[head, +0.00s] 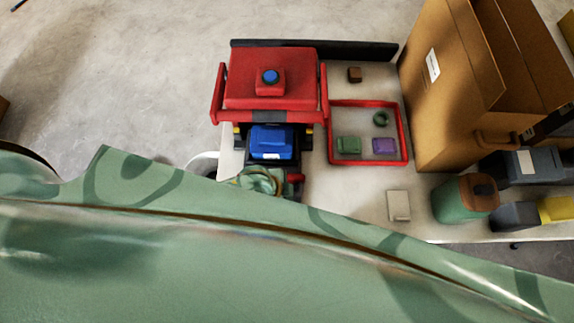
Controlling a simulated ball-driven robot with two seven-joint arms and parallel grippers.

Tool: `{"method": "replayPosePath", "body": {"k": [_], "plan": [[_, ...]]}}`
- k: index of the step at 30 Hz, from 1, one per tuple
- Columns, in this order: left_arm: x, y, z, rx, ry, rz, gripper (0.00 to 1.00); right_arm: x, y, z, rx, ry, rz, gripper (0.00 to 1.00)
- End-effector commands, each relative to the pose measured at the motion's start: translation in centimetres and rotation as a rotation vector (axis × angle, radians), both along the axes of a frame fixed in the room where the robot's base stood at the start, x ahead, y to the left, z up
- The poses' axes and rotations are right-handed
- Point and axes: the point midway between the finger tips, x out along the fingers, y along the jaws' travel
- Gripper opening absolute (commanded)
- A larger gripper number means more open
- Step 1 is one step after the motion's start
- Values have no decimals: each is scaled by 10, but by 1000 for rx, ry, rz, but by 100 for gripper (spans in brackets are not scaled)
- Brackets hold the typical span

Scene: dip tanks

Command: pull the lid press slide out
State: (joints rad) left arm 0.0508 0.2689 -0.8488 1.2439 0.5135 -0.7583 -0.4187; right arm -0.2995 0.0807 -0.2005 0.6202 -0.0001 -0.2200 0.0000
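The lid press (270,92) is a red frame with a raised red block and a blue round knob on top, at the table's left end. A blue block (271,141) with a pale label sits on the dark slide (295,158) at the press's near side. A small red part (296,178) shows at the slide's near end. A green and dark piece, apparently my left gripper (276,184), is against that near end. Its fingers are hidden, so its opening and any contact cannot be told. My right gripper is not in view.
A red-rimmed tray (367,162) holds green and purple pieces. A brown block (354,75) lies behind it. A pale block (398,205), a green container (462,200) and a large cardboard box (440,110) stand to the right. My green body covers the foreground.

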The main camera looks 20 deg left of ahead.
Motion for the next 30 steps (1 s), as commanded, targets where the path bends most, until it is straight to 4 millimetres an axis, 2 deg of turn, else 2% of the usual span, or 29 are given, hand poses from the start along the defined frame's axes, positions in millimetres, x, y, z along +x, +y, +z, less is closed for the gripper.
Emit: {"method": "replayPosePath", "body": {"k": [1, 6, 12, 18, 28, 29, 30], "plan": [[-12, -4, 4, -2, 3, 0, 0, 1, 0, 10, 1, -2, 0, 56], [-43, -13, 3, -1, 2, -1, 0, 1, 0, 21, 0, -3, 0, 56], [-65, -19, 1, -1, 1, -1, 0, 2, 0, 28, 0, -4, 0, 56], [-73, -22, 0, -2, -1, 1, 0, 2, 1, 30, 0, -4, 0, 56], [-74, -22, 0, -2, -1, 1, 0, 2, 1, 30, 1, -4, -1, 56], [-74, -22, 0, -2, -1, 1, 19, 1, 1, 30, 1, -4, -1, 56], [-74, -22, 0, -2, -1, 1, 30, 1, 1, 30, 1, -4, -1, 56]]}}
